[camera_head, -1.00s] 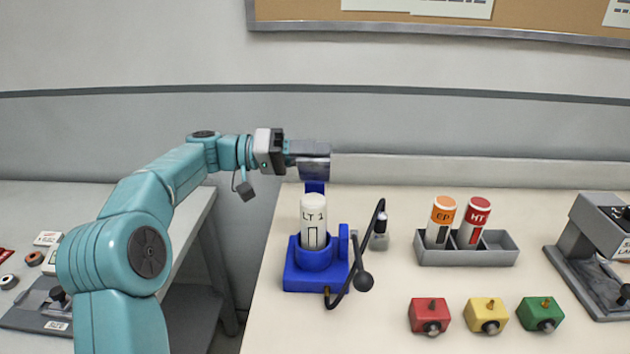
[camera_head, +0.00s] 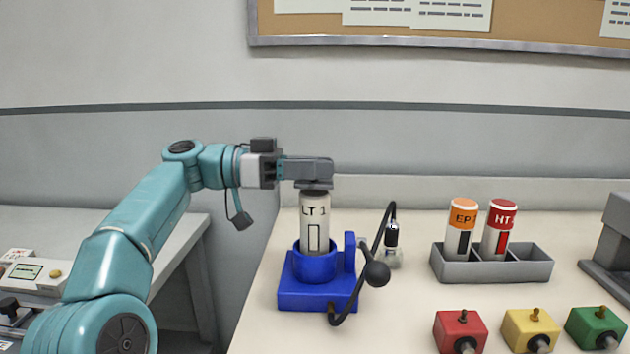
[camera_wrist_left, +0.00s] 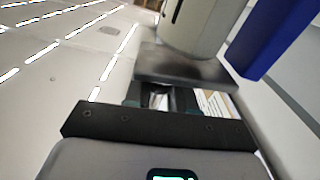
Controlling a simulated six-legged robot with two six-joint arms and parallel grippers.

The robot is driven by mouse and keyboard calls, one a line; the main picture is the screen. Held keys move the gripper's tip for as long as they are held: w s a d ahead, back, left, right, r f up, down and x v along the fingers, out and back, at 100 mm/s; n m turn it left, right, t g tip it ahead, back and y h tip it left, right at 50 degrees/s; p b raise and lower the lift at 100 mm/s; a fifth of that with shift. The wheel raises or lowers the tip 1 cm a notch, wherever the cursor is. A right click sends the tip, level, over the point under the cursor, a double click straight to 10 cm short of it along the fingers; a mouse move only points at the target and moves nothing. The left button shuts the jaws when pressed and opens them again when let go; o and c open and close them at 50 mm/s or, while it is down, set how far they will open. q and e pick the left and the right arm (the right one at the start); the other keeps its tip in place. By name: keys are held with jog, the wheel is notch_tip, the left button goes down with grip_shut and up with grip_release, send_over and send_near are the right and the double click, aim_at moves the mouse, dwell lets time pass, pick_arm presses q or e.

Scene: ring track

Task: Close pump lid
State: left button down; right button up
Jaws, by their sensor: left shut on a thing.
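The blue pump (camera_head: 318,294) stands at the left end of the bench. The white LT 1 canister (camera_head: 314,232) stands upright in its round socket. A blue upright piece (camera_head: 350,262) rises at the socket's right side; I cannot tell whether it is the lid. My left gripper (camera_head: 314,180) comes in from the left and is shut at the canister's top end. The left wrist view shows the canister (camera_wrist_left: 205,22) against the dark finger plate (camera_wrist_left: 185,66), with a blue bar (camera_wrist_left: 268,38) beside it. The fingers hide the very top. My right gripper is out of view.
A grey rack (camera_head: 492,266) holds orange and red-topped canisters. Red (camera_head: 460,331), yellow (camera_head: 530,330) and green (camera_head: 597,328) blocks stand in front.

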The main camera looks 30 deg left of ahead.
pick_arm(q)
jog(key=shift+s+d+f+m+b, duration=0.1)
jog(key=shift+s+f+m+b, duration=0.1)
jog(key=shift+f+m+b, duration=0.4)
jog(key=shift+r, duration=0.2)
jog(key=c, duration=1)
grip_release()
jog(key=p+v, duration=0.5)
jog(key=v, duration=1.1)
jog(key=shift+a, duration=0.25)
